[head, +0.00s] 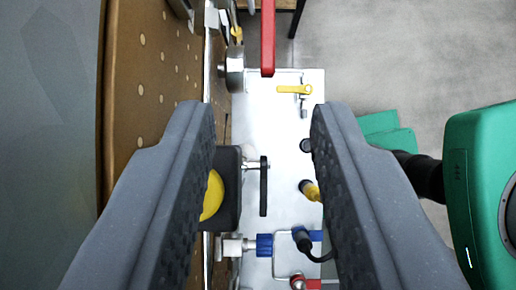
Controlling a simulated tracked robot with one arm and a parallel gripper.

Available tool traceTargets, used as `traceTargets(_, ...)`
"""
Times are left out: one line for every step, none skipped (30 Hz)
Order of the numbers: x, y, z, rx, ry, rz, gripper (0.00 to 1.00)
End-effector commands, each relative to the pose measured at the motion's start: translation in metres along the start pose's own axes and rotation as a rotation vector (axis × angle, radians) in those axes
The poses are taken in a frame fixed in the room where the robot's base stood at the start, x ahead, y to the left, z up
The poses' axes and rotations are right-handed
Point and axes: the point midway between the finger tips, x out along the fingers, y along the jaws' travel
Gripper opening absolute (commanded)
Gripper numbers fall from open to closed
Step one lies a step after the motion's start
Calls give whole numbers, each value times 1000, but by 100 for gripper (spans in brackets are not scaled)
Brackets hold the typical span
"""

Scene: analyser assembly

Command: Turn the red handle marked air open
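A long red handle (268,40) shows at the top centre of the head view, running up out of the frame. I cannot read any marking on it. My gripper (262,112) is open, with one dark finger on each side of the picture and nothing held between them. The red handle's lower end lies just above the gap between the fingertips in the picture, apart from both. A smaller red part (306,283) shows at the bottom edge, partly cut off; I cannot tell whether it is a handle.
A light panel (270,110) lies behind the gap. It carries a yellow handle (294,89), a black lever (263,190) and a blue fitting (264,245). A brown perforated board (140,65) stands left. A green rounded device (480,190) is at right. Grey floor is clear upper right.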

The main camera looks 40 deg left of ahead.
Motion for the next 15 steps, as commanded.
traceTargets(-7,-1,0,-1,1,-4,30)
traceTargets(-10,-2,0,-1,0,-4,30)
traceTargets(-14,-2,1,-1,0,-3,30)
traceTargets(-16,-1,1,0,0,-2,30)
traceTargets(-19,-1,1,0,0,-1,30)
traceTargets(-22,-1,1,0,0,0,30)
traceTargets(-23,-1,1,0,0,0,30)
traceTargets(-25,-1,1,0,1,-1,30)
traceTargets(-26,-1,0,0,1,-1,30)
traceTargets(-27,-1,0,0,1,-1,30)
traceTargets(-28,-1,0,0,1,-1,30)
traceTargets(-28,-1,0,0,1,-1,30)
traceTargets(-28,-1,0,0,1,-1,30)
traceTargets(-28,-1,0,0,1,-1,30)
traceTargets(-28,-1,0,0,1,-1,30)
